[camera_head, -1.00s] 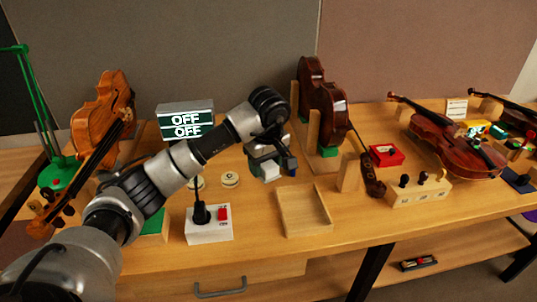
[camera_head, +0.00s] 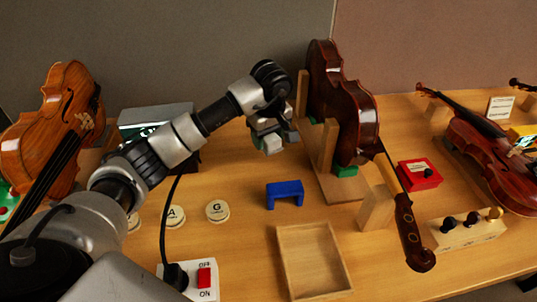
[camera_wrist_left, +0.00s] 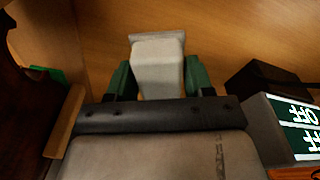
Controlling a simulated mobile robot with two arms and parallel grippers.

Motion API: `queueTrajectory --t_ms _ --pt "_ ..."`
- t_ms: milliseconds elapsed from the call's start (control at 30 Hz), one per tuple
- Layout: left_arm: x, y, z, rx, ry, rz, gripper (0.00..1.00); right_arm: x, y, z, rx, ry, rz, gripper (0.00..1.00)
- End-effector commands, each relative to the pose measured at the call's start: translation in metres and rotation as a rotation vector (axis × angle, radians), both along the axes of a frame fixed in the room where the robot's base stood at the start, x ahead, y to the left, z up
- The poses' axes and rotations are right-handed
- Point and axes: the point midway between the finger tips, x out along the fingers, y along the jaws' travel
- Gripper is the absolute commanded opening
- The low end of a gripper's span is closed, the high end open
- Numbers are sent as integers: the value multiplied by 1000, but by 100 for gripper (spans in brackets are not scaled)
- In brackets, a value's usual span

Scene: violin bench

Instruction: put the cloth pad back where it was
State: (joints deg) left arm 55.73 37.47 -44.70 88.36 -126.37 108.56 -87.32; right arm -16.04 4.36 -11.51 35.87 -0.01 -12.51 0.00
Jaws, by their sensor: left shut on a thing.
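My left gripper (camera_head: 268,143) is shut on the cloth pad (camera_head: 272,146), a small whitish block, and holds it near the back of the bench, left of the upright dark violin. In the left wrist view the pad (camera_wrist_left: 157,65) sits between the two green fingers of the gripper (camera_wrist_left: 158,78). Bare wood shows behind it; I cannot tell the exact gap. An empty shallow wooden tray (camera_head: 347,277) lies at the front. A blue bridge-shaped block (camera_head: 285,193) stands behind the tray. My right gripper is not in view.
The upright violin (camera_head: 342,100) stands in a wooden stand just right of the gripper. Round labelled discs (camera_head: 218,211) and a switch box (camera_head: 204,279) lie left of the tray. A red box (camera_head: 419,174) and a peg block (camera_head: 467,229) are at right.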

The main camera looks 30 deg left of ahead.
Motion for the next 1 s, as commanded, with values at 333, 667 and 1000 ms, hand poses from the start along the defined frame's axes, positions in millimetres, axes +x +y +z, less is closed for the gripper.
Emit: queueTrajectory --t_ms 333,667,1000 --pt "0 0 -45 0 1 1 33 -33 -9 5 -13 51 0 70" --pt "0 0 -80 -1 0 0 33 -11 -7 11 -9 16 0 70" --pt "0 0 -81 1 0 0 61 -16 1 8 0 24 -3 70"
